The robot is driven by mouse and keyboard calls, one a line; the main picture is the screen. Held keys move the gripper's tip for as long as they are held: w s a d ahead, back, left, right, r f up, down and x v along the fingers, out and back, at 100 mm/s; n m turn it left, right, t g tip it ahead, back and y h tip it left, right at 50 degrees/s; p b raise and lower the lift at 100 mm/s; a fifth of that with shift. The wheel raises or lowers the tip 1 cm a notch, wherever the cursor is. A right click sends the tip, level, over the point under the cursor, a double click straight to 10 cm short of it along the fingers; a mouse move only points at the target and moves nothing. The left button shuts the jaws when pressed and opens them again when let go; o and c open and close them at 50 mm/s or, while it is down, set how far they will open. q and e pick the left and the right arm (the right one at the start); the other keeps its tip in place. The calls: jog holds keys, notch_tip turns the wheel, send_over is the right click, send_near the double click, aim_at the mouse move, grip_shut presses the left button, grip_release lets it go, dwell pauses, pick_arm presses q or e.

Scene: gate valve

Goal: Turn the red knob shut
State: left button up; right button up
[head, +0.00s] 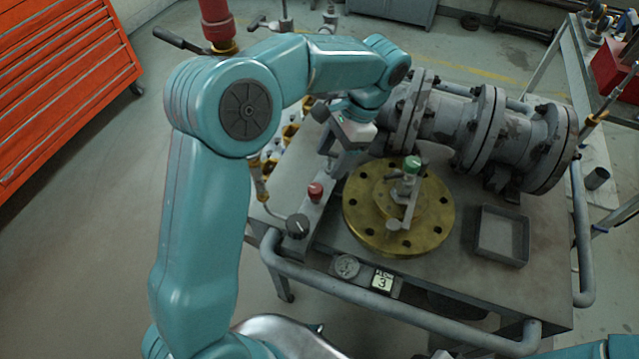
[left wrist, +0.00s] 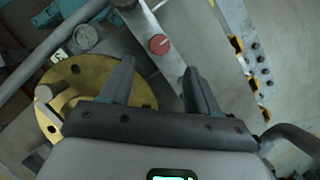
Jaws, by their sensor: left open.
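The red knob (head: 315,191) stands on a narrow grey strip at the left side of the bench, beside the brass flange. It also shows in the left wrist view (left wrist: 159,44), top centre, beyond my fingertips. My left gripper (head: 338,155) is open and empty, above the strip and a little behind the knob in the head view. In the left wrist view its two fingers (left wrist: 158,75) are spread apart, with the knob seen between and beyond their tips, not touched. My right gripper is not in view.
The round brass flange (head: 432,225) with a green-capped valve (head: 412,165) lies right of the strip. A black knob (head: 298,226) stands in front of the red one. A gauge (head: 346,266), an empty tray (head: 501,236), grey pipework (head: 455,120) and a front rail (head: 400,312) are near.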

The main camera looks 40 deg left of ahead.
aim_at(316, 188)
pick_arm(q)
jog(key=x, duration=0.8)
jog(key=shift+s+f, duration=0.1)
jog(key=shift+f, duration=0.2)
jog(key=shift+s+a, duration=0.15)
jog(key=shift+s, duration=0.05)
jog(key=shift+w, duration=0.1)
jog(key=c, duration=1)
